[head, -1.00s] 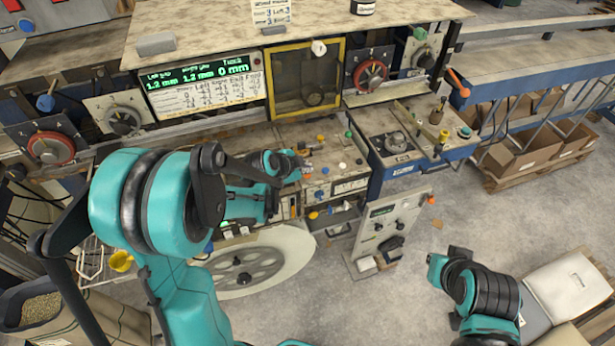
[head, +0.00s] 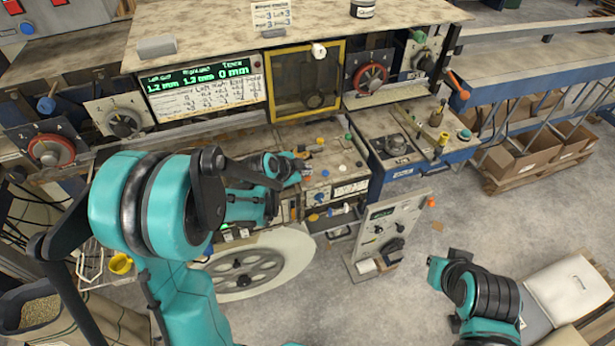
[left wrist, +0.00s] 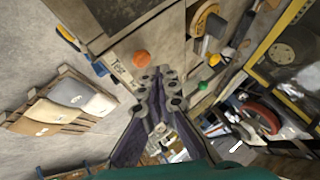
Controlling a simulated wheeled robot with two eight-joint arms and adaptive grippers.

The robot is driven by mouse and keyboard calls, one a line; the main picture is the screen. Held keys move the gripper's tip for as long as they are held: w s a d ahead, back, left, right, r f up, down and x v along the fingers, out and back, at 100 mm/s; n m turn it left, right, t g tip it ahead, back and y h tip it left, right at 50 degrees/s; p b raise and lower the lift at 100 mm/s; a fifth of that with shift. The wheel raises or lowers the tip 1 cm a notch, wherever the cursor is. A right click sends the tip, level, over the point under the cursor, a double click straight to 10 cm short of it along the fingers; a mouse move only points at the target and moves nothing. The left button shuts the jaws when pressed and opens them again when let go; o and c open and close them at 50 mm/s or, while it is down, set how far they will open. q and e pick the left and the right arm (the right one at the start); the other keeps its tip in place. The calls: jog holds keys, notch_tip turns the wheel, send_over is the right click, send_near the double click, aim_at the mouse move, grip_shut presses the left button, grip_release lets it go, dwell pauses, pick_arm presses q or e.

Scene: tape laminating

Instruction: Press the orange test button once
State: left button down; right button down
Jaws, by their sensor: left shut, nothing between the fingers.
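The orange test button (left wrist: 141,58) shows in the left wrist view as a round cap on the panel, beside a white label reading "Test" (left wrist: 120,75). My left gripper (left wrist: 155,82) is shut and empty. Its fingertips appear just below the button in that picture; I cannot tell if they touch it. In the head view my left gripper (head: 304,163) is over the left part of the small control panel (head: 340,188). I cannot clearly pick out the test button there. My right arm shows at the lower right, but its gripper does not.
In the head view, a green-lit display (head: 205,82) and a yellow-framed window (head: 306,80) stand behind the panel. A large grey wheel (head: 250,265) is below.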

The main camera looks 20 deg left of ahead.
aim_at(306, 179)
pick_arm(q)
jog(key=shift+f, duration=0.1)
jog(key=shift+f+b, duration=0.35)
jog(key=shift+b, duration=0.15)
jog(key=shift+f+b, duration=0.55)
jog(key=shift+b, duration=0.05)
dwell(0.6)
dwell(0.4)
jog(key=shift+r+p, duration=0.75)
jog(key=shift+r, duration=0.25)
jog(key=shift+r+p, duration=1.8)
jog(key=shift+r, duration=0.75)
